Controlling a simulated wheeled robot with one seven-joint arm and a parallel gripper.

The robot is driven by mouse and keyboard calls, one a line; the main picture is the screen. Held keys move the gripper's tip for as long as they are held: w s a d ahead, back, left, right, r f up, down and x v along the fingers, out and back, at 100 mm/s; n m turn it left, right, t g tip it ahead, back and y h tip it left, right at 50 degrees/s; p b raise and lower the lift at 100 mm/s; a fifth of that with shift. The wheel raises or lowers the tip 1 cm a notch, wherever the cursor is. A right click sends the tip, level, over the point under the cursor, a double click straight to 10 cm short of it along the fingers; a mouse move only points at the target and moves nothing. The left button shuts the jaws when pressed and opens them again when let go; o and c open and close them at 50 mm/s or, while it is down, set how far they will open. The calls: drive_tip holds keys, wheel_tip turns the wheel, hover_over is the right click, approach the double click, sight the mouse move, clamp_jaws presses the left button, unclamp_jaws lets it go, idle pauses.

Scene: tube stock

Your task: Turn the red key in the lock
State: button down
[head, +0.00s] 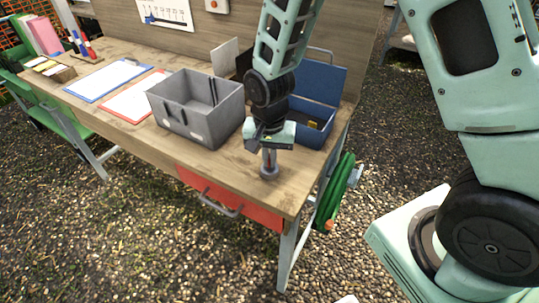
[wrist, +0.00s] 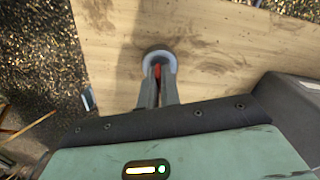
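The lock (head: 269,172) is a small grey round post on the table top near its front right corner. In the wrist view its round grey rim (wrist: 160,54) shows just beyond my fingertips. A bit of the red key (wrist: 157,70) shows between the two fingers, inside the lock's rim. My gripper (head: 268,156) points straight down over the lock. In the wrist view my gripper (wrist: 157,84) has its fingers close together with the key between them. Most of the key is hidden by the fingers, and its turn angle cannot be told.
A grey bin (head: 222,115) stands left of my gripper. An open blue box (head: 318,133) stands behind it to the right. A red drawer (head: 222,197) is under the table's front edge, and a green hose reel (head: 334,197) hangs at its right side. Clipboards lie farther left.

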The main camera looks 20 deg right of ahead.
drive_tip(key=n, duration=0.2)
drive_tip(key=shift+n, duration=0.4)
drive_tip(key=n+p, duration=0.2)
drive_tip(key=n, duration=0.3)
drive_tip(key=shift+n, duration=1)
drive_tip(key=n+p, duration=0.1)
drive_tip(key=n, duration=0.1)
drive_tip(key=shift+n, duration=0.4)
drive_tip(key=shift+n+p, duration=0.6)
drive_tip(key=shift+n, duration=1.5)
